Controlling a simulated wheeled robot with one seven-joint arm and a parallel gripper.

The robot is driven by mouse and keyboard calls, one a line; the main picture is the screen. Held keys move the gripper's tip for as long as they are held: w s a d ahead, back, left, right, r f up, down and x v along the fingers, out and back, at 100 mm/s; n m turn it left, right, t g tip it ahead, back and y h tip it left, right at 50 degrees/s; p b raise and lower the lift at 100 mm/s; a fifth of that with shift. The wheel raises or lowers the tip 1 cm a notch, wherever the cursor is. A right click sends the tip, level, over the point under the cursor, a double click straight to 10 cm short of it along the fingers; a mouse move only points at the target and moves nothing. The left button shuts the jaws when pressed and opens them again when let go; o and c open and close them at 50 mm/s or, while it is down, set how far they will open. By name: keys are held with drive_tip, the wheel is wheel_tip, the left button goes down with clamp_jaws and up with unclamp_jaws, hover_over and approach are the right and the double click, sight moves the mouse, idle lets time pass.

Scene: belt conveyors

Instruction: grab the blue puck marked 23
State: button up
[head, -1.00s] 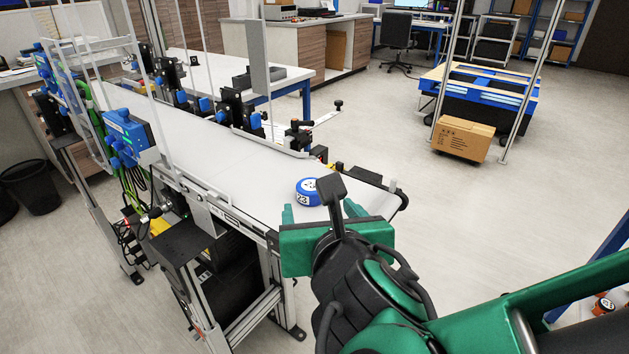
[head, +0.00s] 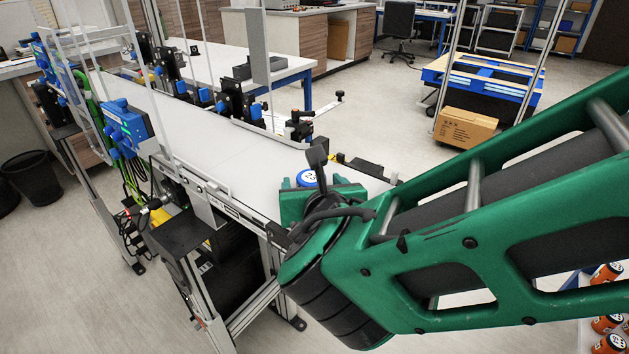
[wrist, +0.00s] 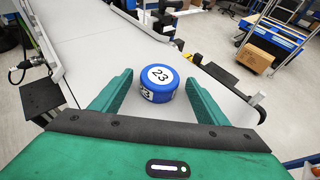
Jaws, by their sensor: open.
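The blue puck (wrist: 160,86) sits flat on the white belt conveyor, with "23" on its white top label and part of a number on its side label. In the head view the puck (head: 307,177) shows just beyond my gripper and is partly hidden by it. My green gripper (wrist: 161,92) is open, its fingers to the left and right of the puck in the wrist view. A gap shows on each side, and I cannot tell how far the puck is between the fingertips. In the head view my gripper (head: 308,184) is over the belt's near end.
The conveyor (head: 200,140) runs back left, with a guide rail along its edge and blue-and-black devices (head: 240,105) beside it. A cardboard box (head: 465,128) stands on the floor at the right. Orange cylinders (head: 606,318) are at the lower right.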

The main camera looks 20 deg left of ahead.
drive_tip(key=shift+w, duration=0.1)
drive_tip(key=c, duration=1.2)
